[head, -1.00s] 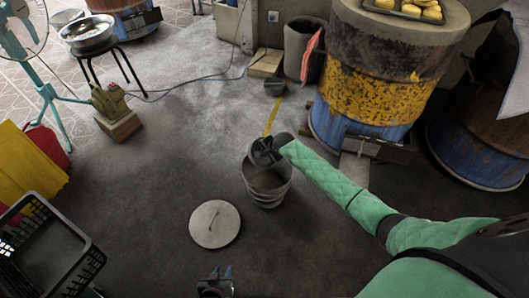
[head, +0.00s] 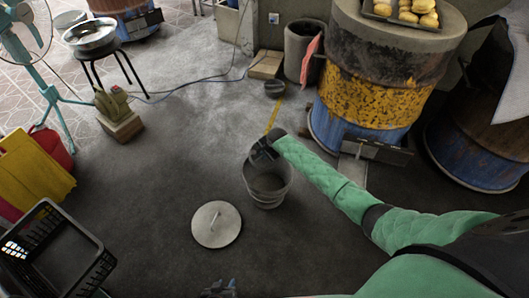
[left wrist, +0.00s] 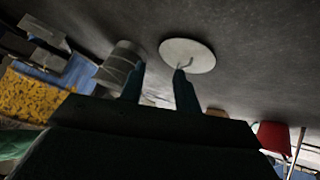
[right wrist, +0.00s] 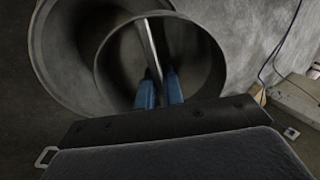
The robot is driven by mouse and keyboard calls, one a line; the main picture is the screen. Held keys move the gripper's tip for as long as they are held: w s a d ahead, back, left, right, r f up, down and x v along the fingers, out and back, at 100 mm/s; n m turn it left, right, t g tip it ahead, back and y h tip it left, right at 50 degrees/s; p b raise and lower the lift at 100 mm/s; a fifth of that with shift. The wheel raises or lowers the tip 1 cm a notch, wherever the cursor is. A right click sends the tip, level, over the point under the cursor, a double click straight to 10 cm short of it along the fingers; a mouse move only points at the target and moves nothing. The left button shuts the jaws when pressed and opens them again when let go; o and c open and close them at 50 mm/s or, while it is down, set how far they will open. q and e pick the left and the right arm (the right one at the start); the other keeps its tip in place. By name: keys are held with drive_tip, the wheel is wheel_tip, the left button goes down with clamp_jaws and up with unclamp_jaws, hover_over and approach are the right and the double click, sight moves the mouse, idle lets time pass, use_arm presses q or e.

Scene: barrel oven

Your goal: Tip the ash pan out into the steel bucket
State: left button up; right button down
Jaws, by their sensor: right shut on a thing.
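The steel bucket (head: 267,200) stands on the floor in the middle of the head view, its mouth up. My right gripper (head: 262,153) is over the bucket's far left rim, shut on a pale flat bar (right wrist: 148,42), which I take to be part of the ash pan. In the right wrist view round grey rims surround this bar. The rest of the pan is hard to make out, and its tilt and contents cannot be told. My left gripper (left wrist: 159,85) is open and empty, low at the near edge of the head view (head: 219,289).
A round lid (head: 216,230) lies left of the bucket. A black basket (head: 100,265) and a yellow thing (head: 35,165) are at the left. The yellow-and-blue barrel oven (head: 365,100) stands at the right, with a dark bowl (head: 275,89) on the floor behind the bucket.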

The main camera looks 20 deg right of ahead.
drive_tip(key=shift+w+a+r+g+h+p, duration=0.15)
drive_tip(key=shift+r+g+h+p, duration=0.25)
drive_tip(key=shift+g+p, duration=0.65)
drive_tip(key=shift+f, duration=0.3)
drive_tip(key=shift+w+g+h+p, duration=0.15)
drive_tip(key=shift+g+h+p, duration=0.25)
drive_tip(key=shift+g+p, duration=0.15)
use_arm(q)
wheel_tip(320, 180, up, 8)
drive_tip(key=w, duration=0.1)
drive_tip(key=shift+d+r+g, duration=0.15)
drive_tip(key=shift+r+g, duration=0.1)
drive_tip(key=shift+g, duration=0.15)
use_arm(e)
drive_tip(key=shift+g+h, duration=0.3)
drive_tip(key=shift+g, duration=0.3)
